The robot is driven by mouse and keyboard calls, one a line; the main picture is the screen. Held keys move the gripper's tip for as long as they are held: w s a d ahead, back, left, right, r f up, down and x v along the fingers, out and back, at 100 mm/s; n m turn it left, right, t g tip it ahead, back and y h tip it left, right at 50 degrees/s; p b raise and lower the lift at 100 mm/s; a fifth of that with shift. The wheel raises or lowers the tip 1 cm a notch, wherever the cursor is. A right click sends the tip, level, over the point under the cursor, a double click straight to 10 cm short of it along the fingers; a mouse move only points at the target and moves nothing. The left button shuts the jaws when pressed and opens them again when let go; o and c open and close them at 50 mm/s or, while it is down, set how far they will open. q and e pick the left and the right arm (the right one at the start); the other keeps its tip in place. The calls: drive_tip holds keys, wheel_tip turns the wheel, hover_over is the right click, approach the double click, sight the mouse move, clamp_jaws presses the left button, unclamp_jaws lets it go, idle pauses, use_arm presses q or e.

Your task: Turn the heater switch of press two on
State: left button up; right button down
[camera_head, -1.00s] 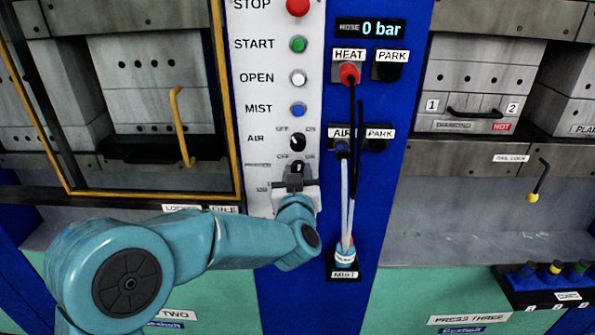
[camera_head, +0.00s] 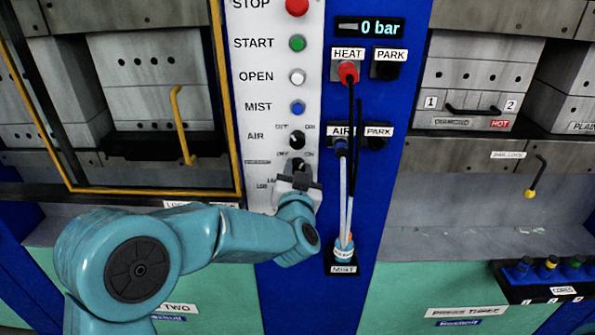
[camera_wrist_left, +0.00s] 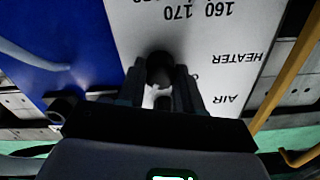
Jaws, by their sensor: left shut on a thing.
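The heater switch (camera_head: 298,163) is a small black knob on the white control panel (camera_head: 259,118) of the press, just below the black AIR switch (camera_head: 297,140). My left gripper (camera_head: 297,177) is at the heater switch from below and partly hides it. In the left wrist view, the picture is upside down and the dark fingers stand on both sides of the round black knob (camera_wrist_left: 160,68), level with the HEATER label (camera_wrist_left: 235,56). The gripper is shut on this knob. The knob's exact pointing direction is hard to tell. My right gripper is not in view.
Red, green, white and blue buttons run up the panel above the switches. A yellow-framed guard door with a yellow handle (camera_head: 181,125) stands left. Press three is right.

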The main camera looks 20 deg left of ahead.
use_arm(q)
drive_tip(key=shift+f, duration=0.25)
drive_tip(key=o, duration=0.9)
drive_tip(key=shift+o, duration=0.6)
drive_tip(key=shift+r, duration=0.15)
drive_tip(key=b+v, duration=0.3)
drive_tip(key=v, duration=1.3)
drive_tip(key=shift+s+b, duration=0.15)
drive_tip(key=shift+b, duration=0.15)
